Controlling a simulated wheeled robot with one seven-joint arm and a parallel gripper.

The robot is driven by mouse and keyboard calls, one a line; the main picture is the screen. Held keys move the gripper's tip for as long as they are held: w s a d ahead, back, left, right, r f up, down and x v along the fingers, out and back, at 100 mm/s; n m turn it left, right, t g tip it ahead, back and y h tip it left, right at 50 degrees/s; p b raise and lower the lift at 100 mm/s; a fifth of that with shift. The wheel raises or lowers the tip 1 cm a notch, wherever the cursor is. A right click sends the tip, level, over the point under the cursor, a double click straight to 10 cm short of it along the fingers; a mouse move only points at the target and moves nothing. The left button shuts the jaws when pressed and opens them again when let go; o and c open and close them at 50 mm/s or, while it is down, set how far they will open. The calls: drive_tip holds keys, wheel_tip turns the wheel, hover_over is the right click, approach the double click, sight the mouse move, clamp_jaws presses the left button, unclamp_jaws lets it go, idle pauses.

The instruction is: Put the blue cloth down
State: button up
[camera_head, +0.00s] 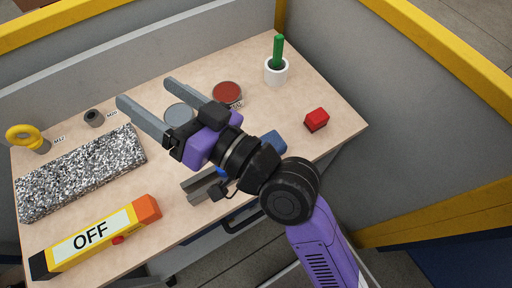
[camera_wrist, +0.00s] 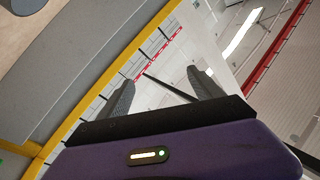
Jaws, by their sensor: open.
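My gripper (camera_head: 146,92) is open, its two grey fingers apart and pointing to the upper left above the table. It also shows in the wrist view (camera_wrist: 160,82), with nothing between the fingers. A small blue thing (camera_head: 273,141) shows on the table just behind my arm, partly hidden by it. I cannot tell whether it is the blue cloth. A bit of blue (camera_head: 222,172) also shows beside a grey channel piece under my arm. No cloth hangs from my gripper.
The wooden table (camera_head: 325,85) holds a red block (camera_head: 316,120), a white cup (camera_head: 276,72) with a green rod, a red disc (camera_head: 227,93), a grey disc (camera_head: 179,115), a yellow eyebolt (camera_head: 26,137), a speckled slab (camera_head: 80,172) and an OFF bar (camera_head: 95,238). Grey walls stand behind.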

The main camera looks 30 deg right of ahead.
drive_tip(key=s+d+f+m+h, duration=0.1)
drive_tip(key=s+d+f, duration=0.1)
drive_tip(key=f, duration=0.1)
drive_tip(key=s+d+f+m+h, duration=0.1)
drive_tip(key=s+d+f+h, duration=0.1)
drive_tip(key=f, duration=0.1)
drive_tip(key=s+d+f+m+h, duration=0.1)
drive_tip(key=s+d+f+h, duration=0.1)
drive_tip(key=s+f, duration=0.1)
drive_tip(key=shift+d+f, duration=0.1)
drive_tip(key=shift+f, duration=0.1)
drive_tip(key=s+d+f+n+g+h, duration=0.1)
drive_tip(key=s+d+f, duration=0.2)
drive_tip(key=s+d, duration=0.3)
drive_tip(key=s+d+f+n+g+h, duration=0.2)
drive_tip(key=s+d, duration=0.3)
drive_tip(key=s, duration=1)
drive_tip(key=shift+d+f+n, duration=0.3)
drive_tip(key=shift+d+f, duration=0.05)
drive_tip(key=shift+f, duration=0.3)
drive_tip(key=shift+o, duration=0.4)
drive_tip(key=shift+s, duration=0.1)
